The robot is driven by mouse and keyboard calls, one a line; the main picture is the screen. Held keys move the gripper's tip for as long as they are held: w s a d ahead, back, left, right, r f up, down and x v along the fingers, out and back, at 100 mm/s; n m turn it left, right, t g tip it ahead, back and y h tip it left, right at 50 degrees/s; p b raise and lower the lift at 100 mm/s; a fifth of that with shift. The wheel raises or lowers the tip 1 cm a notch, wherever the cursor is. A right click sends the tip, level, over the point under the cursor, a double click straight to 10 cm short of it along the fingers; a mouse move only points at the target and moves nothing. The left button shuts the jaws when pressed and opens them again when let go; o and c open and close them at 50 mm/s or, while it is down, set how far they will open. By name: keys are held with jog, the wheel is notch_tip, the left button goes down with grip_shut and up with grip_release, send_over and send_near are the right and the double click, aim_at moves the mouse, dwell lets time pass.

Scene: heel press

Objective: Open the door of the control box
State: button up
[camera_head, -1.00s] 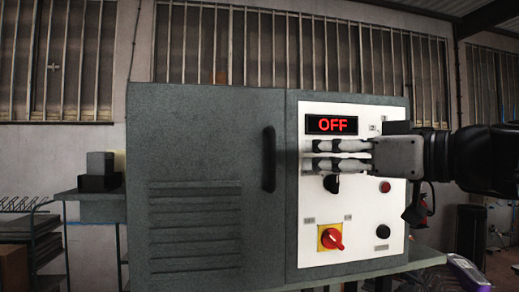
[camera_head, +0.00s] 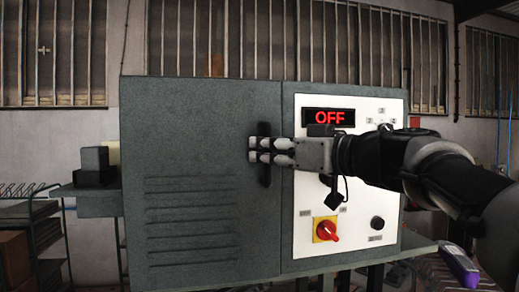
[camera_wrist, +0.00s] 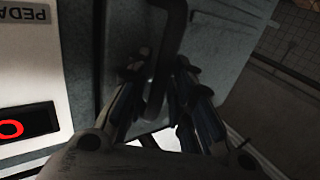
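The control box door (camera_head: 200,130) is a grey panel with louvres at its lower part, and it looks shut. Its dark vertical handle (camera_head: 265,178) is near the door's right edge. My gripper (camera_head: 258,150) is at the handle's middle, coming from the right, with its two fingers one above the other. In the wrist view, the handle (camera_wrist: 172,40) runs down between the two fingers (camera_wrist: 165,85), very near the left finger. The fingers look apart; whether they touch the handle is hard to tell.
The white panel (camera_head: 300,180) right of the door carries a lit OFF display (camera_head: 329,117) and a red rotary switch (camera_head: 327,230) on yellow. My arm passes in front of this panel. A small dark box (camera_head: 94,165) stands on a shelf at the left.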

grip_shut()
dwell(0.5)
